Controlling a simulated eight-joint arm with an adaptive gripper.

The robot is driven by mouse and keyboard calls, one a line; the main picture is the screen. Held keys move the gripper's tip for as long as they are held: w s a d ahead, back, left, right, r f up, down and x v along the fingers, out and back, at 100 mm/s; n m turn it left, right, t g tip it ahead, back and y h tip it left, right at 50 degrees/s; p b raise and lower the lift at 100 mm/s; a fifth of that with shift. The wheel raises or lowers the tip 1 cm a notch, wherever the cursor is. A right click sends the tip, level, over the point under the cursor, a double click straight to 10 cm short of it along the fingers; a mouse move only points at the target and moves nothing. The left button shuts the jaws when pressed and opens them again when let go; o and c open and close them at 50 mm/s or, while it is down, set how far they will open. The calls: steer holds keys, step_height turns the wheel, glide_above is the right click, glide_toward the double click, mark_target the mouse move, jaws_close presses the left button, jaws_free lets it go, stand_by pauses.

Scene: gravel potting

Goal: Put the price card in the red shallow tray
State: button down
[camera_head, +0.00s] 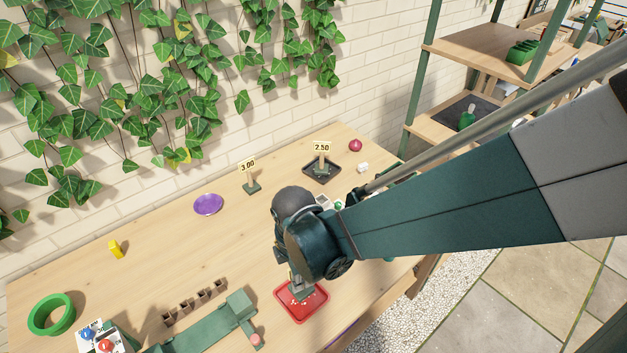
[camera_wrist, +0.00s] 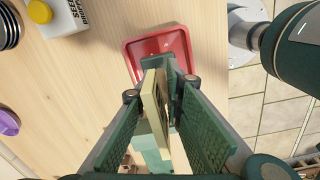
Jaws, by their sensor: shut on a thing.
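The red shallow tray (camera_head: 302,302) lies on the table below my gripper (camera_head: 297,276), with small white bits in it. It also shows in the wrist view (camera_wrist: 136,52). My gripper (camera_wrist: 162,88) is shut on a price card (camera_wrist: 155,112), whose cream part stands between the green fingers. The card's green base (camera_head: 303,292) is over the tray in the head view; I cannot tell whether it touches the tray floor. The held card's number is hidden. Another card, "3.00" (camera_head: 249,166), stands on the table, and "2.50" (camera_head: 322,147) stands in a black tray (camera_head: 309,176).
A green ramp-like piece (camera_head: 205,330) and a row of small brown pots (camera_head: 195,302) lie left of the red tray. A purple saucer (camera_head: 208,205), yellow object (camera_head: 116,249) and green ring (camera_head: 38,324) are farther left. The table edge is close on the right.

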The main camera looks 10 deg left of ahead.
steer(key=shift+f+b, duration=0.45)
steer(key=shift+f, duration=1.6)
steer(key=shift+f, duration=0.2)
steer(key=c, duration=2.4)
jaws_free()
steer(key=shift+r, duration=0.25)
steer(key=shift+s+r+p, duration=0.15)
steer(key=shift+r+p, duration=1)
steer(key=shift+r, duration=4.8)
